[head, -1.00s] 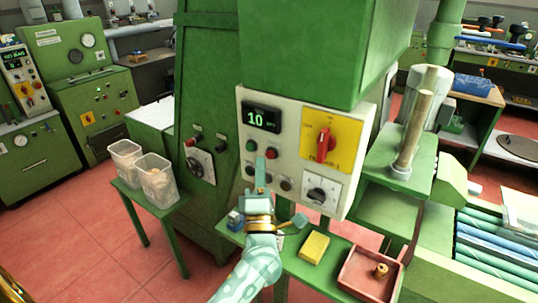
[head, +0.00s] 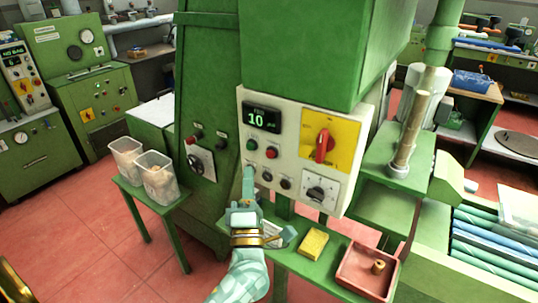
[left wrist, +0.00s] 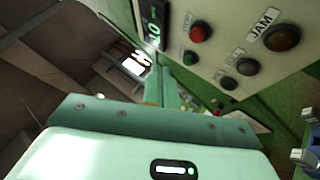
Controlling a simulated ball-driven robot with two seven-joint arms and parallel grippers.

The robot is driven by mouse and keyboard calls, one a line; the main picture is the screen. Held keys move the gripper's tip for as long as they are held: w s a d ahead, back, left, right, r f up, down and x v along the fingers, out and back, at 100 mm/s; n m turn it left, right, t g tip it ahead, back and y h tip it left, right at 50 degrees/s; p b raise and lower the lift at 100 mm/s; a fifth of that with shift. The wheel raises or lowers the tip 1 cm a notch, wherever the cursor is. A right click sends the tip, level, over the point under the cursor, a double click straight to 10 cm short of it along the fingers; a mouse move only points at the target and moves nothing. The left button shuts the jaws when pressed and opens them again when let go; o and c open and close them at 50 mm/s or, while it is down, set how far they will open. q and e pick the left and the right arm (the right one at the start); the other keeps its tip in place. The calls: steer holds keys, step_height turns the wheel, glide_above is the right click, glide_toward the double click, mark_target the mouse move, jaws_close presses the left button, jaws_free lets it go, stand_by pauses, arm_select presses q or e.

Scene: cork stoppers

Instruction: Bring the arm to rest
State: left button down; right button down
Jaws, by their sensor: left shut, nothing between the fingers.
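My left gripper (head: 249,172) stands upright in front of the lower left part of the white control panel (head: 271,118). Its pale green fingers are together with nothing between them. In the left wrist view the shut fingers (left wrist: 165,78) point up beside the panel's edge. I cannot tell from these views whether the fingertips touch the panel.
The panel has a display reading 10 (head: 262,117), buttons and a red rotary switch (head: 325,143). Below it a green bench holds a yellow sponge-like block (head: 313,243) and a red tray (head: 353,278) with a cork (head: 378,267). Clear bins (head: 155,179) stand left on a green stand.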

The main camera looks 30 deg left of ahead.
stand_by(0.3)
arm_select(q)
steer(key=w+d+f+m+g+h, duration=0.1)
steer(key=w+d+f+m+h, duration=0.1)
steer(key=d+f+m+h, duration=0.35)
steer(key=w+d+f+m+h, duration=0.2)
steer(key=f+m+h, duration=0.4)
steer(key=f+m, duration=0.45)
steer(key=s+d+f+m+g+h, duration=0.1)
steer(key=s+f+m+g, duration=0.25)
steer(key=f, duration=0.75)
steer(key=s+f+m+g+h, duration=0.2)
steer(key=s+f+m+g, duration=0.15)
steer(key=f, duration=0.75)
steer(key=s+a+f+m+g+y+b, duration=0.15)
steer(key=s+f+m+g, duration=0.4)
steer(key=s+f, duration=1.1)
steer(key=s+a+f+g, duration=0.2)
steer(key=s+f+g, duration=0.1)
steer(key=s, duration=0.8)
steer(key=s+a+f+g+b, duration=0.1)
steer(key=s+f+g, duration=0.3)
steer(key=s, duration=0.8)
steer(key=shift+a+f+m+y+b, duration=0.15)
steer(key=shift+a+m+y+b, duration=0.2)
steer(key=shift+a, duration=0.35)
